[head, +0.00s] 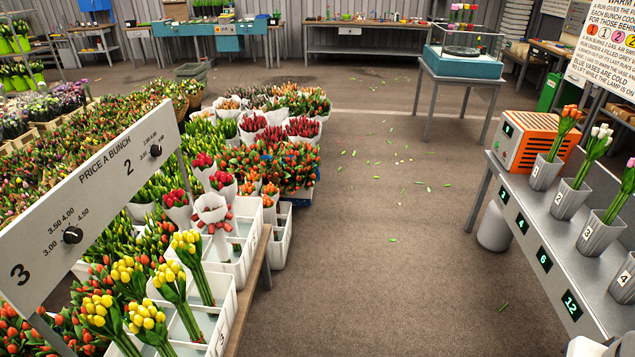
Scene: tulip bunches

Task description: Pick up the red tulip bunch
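Several red tulip bunches in white paper (202,162) (222,180) (175,198) stand among the crowded flowers left of centre. On the right bench, grey vase 1 (543,174) holds orange-red tulips (570,114). Vase 4 (625,282) looks empty. My gripper is out of view.
Yellow tulip bunches (170,280) stand in the near white bin (225,315). A price board (95,190) with knobs crosses the left foreground. An orange heater (530,140) sits on the grey bench (530,215). The brown floor aisle (400,270) is clear but for scattered leaves.

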